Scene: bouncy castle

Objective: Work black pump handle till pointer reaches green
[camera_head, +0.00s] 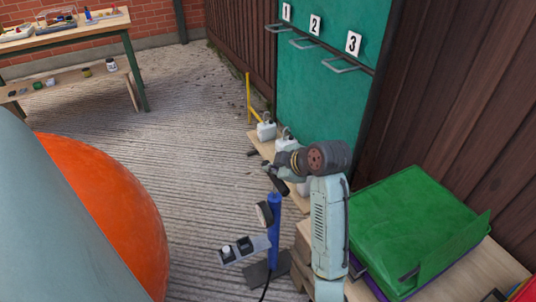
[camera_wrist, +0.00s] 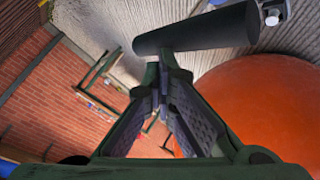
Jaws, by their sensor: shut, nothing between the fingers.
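The pump is a blue upright cylinder (camera_head: 274,222) on a dark flat base (camera_head: 264,274). Its black handle (camera_head: 276,181) shows at the top, partly hidden by my arm. A round gauge (camera_head: 264,214) with a dark rim sits on the pump's left side; its pointer and green zone cannot be read. My gripper (camera_head: 266,166) is just above the handle. In the wrist view the handle (camera_wrist: 200,30) is a thick black bar lying across, just past my shut fingertips (camera_wrist: 160,72). Nothing is between the fingers; I cannot tell if the tips touch the bar.
A grey plate with knobs (camera_head: 245,250) stands left of the pump. A low wooden bench with white units (camera_head: 266,131) is behind. A green folded stack (camera_head: 410,225) lies right. A large orange inflatable (camera_head: 115,200) is at left. The paved floor (camera_head: 190,170) between is clear.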

